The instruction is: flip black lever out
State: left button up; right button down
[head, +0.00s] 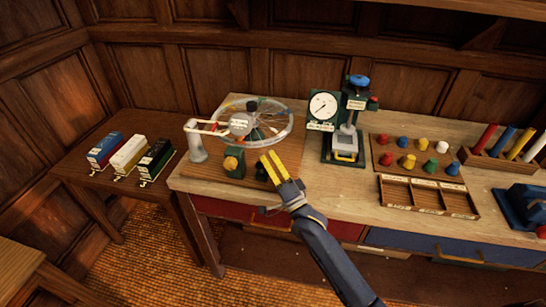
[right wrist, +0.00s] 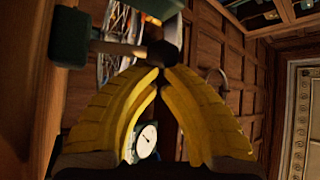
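The black lever shows in the right wrist view as a grey rod ending in a round black knob (right wrist: 162,53), reaching right from a dark green block (right wrist: 70,38). My right gripper (right wrist: 162,70) has its yellow fingertips brought together just at the knob's lower edge. I cannot tell whether they touch it. In the head view my right gripper (head: 270,160) is at the front of the wooden wheel board, right of a green block with an orange-yellow knob (head: 231,162). The lever is mostly hidden by the fingers there. My left gripper is out of view.
Behind the lever stands a spoked wheel (head: 270,122) with a linkage and a grey post (head: 195,142). A dial gauge (head: 323,106) and green press (head: 350,130) stand right. Pegs and a wooden tray (head: 428,196) lie farther right. Toy wagons (head: 130,153) sit on the left table.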

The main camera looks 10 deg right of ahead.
dwell(0.6)
jog(key=v, duration=1)
jog(key=shift+w+f, duration=0.15)
jog(key=shift+f, duration=0.05)
